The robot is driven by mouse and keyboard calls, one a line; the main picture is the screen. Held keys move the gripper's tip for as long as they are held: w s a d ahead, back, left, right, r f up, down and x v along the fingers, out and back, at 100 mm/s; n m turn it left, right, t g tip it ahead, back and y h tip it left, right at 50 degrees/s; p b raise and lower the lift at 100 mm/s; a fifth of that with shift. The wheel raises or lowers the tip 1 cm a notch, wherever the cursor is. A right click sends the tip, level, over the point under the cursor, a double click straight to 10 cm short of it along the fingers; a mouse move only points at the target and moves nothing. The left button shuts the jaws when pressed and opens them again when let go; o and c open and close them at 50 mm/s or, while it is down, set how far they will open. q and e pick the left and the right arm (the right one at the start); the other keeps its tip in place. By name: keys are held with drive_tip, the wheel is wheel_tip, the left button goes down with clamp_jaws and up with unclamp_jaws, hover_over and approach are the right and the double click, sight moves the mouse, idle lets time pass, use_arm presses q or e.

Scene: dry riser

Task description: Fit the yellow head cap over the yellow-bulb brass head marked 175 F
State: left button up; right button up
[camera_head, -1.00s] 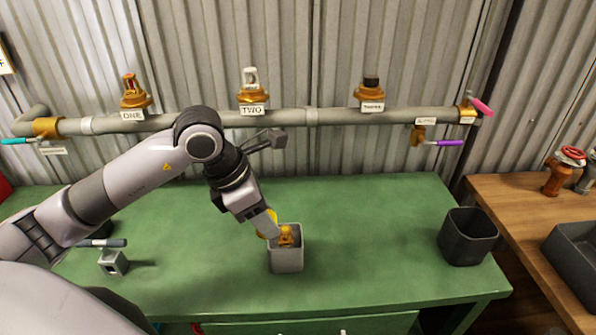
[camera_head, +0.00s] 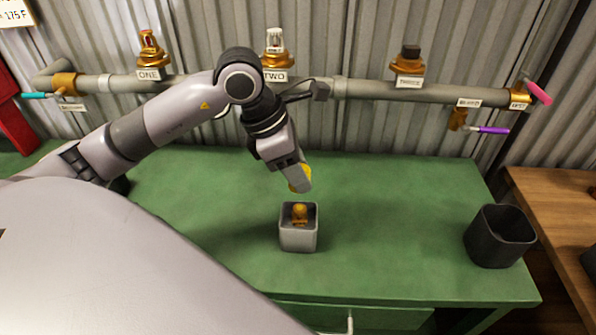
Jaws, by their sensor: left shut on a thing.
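A brass head (camera_head: 299,213) with a yellowish top sits in the open grey box (camera_head: 298,240) on the green bench. Its marking cannot be read. My left gripper (camera_head: 300,180) is above and behind the box as seen here, apart from it. It is shut on a yellow cap (camera_head: 306,171), which is partly hidden by the fingers. The cap is clear of the brass head. My right gripper is not in view.
A grey pipe (camera_head: 430,93) along the wall carries heads labelled ONE (camera_head: 150,50), TWO (camera_head: 275,50) and a dark-topped third (camera_head: 409,62). A black bin (camera_head: 500,238) stands at the right of the green bench (camera_head: 400,220). The bench between box and bin is clear.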

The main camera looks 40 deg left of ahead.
sight(304, 208)
use_arm(q)
drive_tip(key=shift+f+b, duration=2.4)
drive_tip(key=shift+f, duration=0.4)
drive_tip(key=shift+b, duration=0.4)
drive_tip(key=shift+f+b, duration=0.9)
drive_tip(key=shift+f, duration=0.05)
drive_tip(key=o, duration=1.3)
drive_tip(key=shift+c, duration=0.2)
drive_tip(key=v, duration=0.7)
